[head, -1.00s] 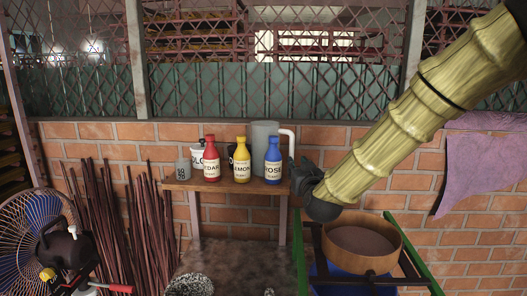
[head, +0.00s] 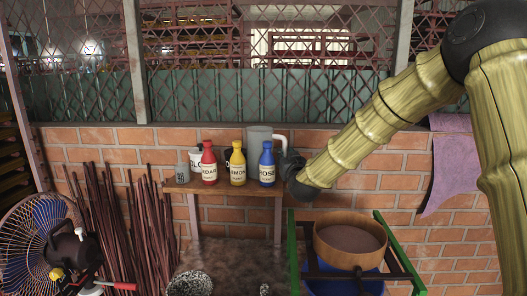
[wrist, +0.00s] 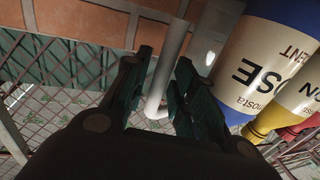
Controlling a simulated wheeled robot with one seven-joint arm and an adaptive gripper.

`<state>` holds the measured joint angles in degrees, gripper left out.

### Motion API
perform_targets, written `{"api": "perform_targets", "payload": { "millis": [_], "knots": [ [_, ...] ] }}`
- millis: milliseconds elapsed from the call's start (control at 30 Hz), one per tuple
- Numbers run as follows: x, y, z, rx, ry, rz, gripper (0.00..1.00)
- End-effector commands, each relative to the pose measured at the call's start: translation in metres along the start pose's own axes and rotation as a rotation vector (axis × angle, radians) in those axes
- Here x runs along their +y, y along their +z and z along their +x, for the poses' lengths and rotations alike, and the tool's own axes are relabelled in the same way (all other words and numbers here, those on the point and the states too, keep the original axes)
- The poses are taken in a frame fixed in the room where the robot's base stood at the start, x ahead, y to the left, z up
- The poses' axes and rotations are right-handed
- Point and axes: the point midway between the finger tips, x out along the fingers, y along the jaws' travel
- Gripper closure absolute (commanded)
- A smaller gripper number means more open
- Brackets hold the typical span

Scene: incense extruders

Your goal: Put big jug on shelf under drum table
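The big jug, a grey cylinder (head: 259,132) with a white bent handle (head: 281,137), stands at the back right of a small wooden table (head: 235,190), partly hidden behind the bottles. My gripper (head: 290,162) is at the jug's right side by the handle. In the wrist view the white handle (wrist: 170,65) passes between the two dark fingers (wrist: 168,80). The fingers look apart, with gaps beside the handle; firm contact does not show. A round wooden sieve (head: 350,240) sits on a green-railed frame (head: 402,255) at the right. I cannot make out the shelf.
Incense sticks (head: 115,220) and a fan (head: 40,240) are at the left.

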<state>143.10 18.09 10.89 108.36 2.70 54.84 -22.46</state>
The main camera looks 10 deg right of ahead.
Motion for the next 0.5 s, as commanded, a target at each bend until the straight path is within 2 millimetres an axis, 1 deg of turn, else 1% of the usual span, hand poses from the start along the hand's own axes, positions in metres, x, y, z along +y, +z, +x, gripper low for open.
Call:
{"api": "perform_targets", "payload": {
  "millis": [33,133,433,467,500],
  "knots": [
    [-0.0002,0.0005,0.0052,-0.002,0.000,0.000,0.74],
    [-0.0004,0.0016,0.0110,-0.002,0.000,-0.001,0.74],
    [-0.0002,0.0019,0.0131,-0.001,-0.001,-0.001,0.74],
    [-0.0003,0.0020,0.0131,-0.001,-0.001,-0.001,0.78],
    [-0.0005,0.0020,0.0131,-0.001,-0.001,-0.001,0.85]
  ]
}}
